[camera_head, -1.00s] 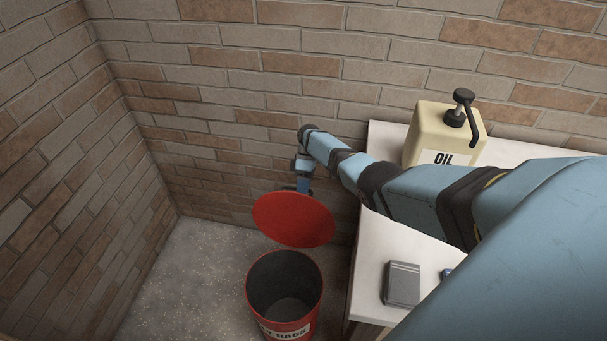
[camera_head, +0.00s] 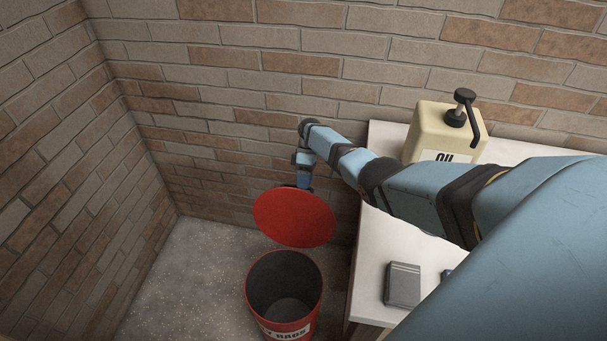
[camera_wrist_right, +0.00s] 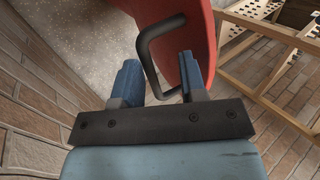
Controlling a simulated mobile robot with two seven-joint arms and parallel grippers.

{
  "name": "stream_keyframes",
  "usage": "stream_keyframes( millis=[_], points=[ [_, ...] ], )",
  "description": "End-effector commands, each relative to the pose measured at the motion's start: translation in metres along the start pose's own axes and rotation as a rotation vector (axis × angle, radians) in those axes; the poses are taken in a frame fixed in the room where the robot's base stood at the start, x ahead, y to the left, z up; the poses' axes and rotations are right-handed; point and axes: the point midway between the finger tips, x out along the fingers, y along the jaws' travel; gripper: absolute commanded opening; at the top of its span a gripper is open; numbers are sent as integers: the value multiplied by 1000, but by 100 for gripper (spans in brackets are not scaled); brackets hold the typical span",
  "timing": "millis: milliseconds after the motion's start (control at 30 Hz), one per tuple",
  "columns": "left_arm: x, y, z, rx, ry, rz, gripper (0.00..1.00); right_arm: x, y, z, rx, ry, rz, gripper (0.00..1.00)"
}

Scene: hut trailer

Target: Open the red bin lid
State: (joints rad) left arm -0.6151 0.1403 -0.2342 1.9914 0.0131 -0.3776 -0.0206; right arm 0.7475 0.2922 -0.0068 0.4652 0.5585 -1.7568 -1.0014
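The red bin (camera_head: 312,304) stands on the floor beside the table, with its dark inside exposed. Its red lid (camera_head: 293,217) is raised and tilted up at the back of the bin, its underside facing the head camera. In the right wrist view the lid (camera_wrist_right: 197,45) carries a black bar handle (camera_wrist_right: 146,62). My right gripper (camera_wrist_right: 158,63) is open, its two blue fingers apart with part of the handle between them. I cannot tell whether a finger touches the handle. In the head view the lid hides most of this gripper. My left gripper is not in view.
A white table (camera_head: 372,250) stands right of the bin, with a cream oil container (camera_head: 432,133) and a small grey box (camera_head: 402,284) on it. My right arm reaches over the table. Brick walls close off the back and left. Floor left of the bin is clear.

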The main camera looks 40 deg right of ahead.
Motion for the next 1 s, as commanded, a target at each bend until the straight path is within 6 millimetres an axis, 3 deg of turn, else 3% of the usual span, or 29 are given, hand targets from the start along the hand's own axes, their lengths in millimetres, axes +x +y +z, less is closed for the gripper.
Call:
stream_keyframes(
  millis=[300, 500, 1000],
  points=[
    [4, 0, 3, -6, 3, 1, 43, -74, 2, -1, -1, 1, 1, 38],
    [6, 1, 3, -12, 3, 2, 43, -103, 1, 0, -1, 0, 0, 38],
    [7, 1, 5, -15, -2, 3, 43, -112, 1, 0, 0, -1, -2, 38]
  ],
)
